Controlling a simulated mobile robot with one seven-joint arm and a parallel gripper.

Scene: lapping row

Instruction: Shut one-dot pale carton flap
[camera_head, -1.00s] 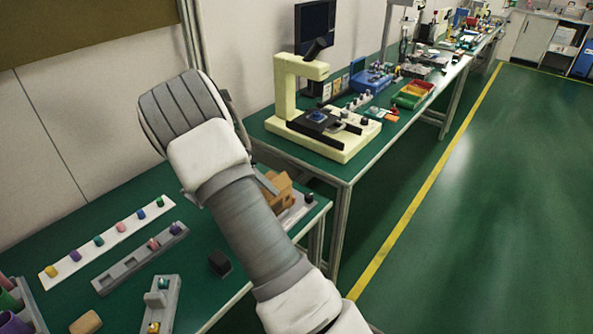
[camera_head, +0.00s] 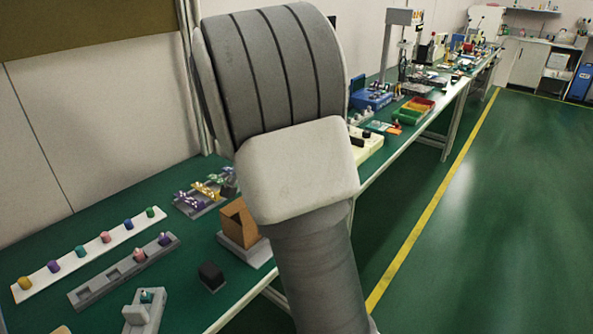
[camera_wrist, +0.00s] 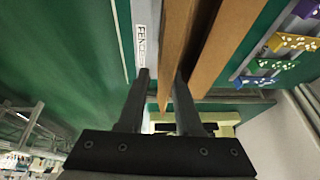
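An orange-brown carton (camera_head: 238,222) stands on a grey base (camera_head: 247,252) at the table's right edge in the head view, partly hidden by my arm. Its top looks open; I make out no dot mark. In the wrist view two long brown carton panels (camera_wrist: 226,40) run up the picture with a dark gap between them. My gripper (camera_wrist: 161,76) is open, its two dark fingers apart. The left panel's lower end shows between the fingers; I cannot tell whether they touch it. My gripper's fingers are hidden in the head view.
A white strip with coloured pegs (camera_head: 88,250), a grey slotted tray (camera_head: 128,268), a black block (camera_head: 211,277) and a rack with purple and yellow pieces (camera_head: 207,192) share the table. Dotted coloured pieces (camera_wrist: 292,42) lie right of the carton in the wrist view.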

